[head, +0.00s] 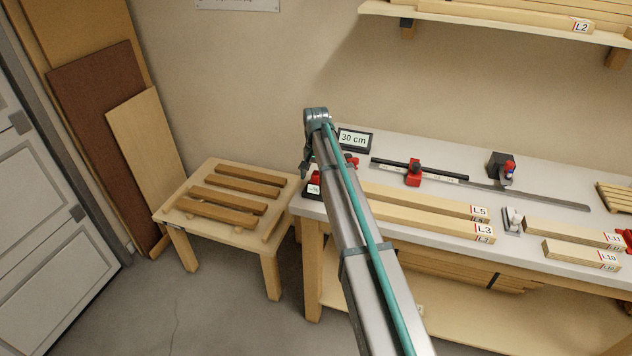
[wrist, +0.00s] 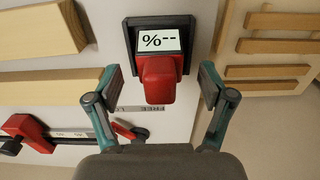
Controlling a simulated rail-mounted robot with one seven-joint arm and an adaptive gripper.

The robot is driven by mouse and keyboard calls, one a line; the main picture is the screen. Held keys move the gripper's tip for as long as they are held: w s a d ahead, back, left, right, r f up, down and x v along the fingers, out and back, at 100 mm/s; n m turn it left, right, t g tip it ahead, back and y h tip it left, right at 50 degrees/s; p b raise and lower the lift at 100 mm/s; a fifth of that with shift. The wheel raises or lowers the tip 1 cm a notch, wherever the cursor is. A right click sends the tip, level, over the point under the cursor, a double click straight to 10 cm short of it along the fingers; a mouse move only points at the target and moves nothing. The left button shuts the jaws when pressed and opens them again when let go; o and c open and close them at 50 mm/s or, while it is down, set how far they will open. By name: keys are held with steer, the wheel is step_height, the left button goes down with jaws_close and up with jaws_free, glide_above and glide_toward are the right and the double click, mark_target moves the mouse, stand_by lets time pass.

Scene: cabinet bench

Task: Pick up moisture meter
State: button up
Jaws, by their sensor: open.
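My gripper (wrist: 159,83) is open, with one teal-and-grey finger on each side of the red body in the wrist view. A gap shows between each finger and the meter, and I see no contact. In the head view the gripper (head: 307,163) is partly hidden by my arm.
Planks (head: 425,203) lie on the bench just right of the meter. A "30 cm" display (head: 354,139) and a rail with a red stop (head: 414,172) stand behind them. A low table (head: 165,210) with wooden strips is at the left. A shelf (head: 480,22) hangs above.

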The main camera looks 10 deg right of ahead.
steer(key=shift+f, duration=1.2)
steer(key=c, duration=1.3)
steer(key=shift+r, duration=0.1)
steer(key=shift+c, duration=0.2)
steer(key=shift+r, duration=0.75)
steer(key=s+d+r+b, duration=0.5)
steer(key=s+d+r, duration=0.3)
steer(key=s+r, duration=0.3)
steer(key=shift+d+r, duration=0.2)
steer(key=shift+d, duration=0.05)
steer(key=shift+s, duration=0.1)
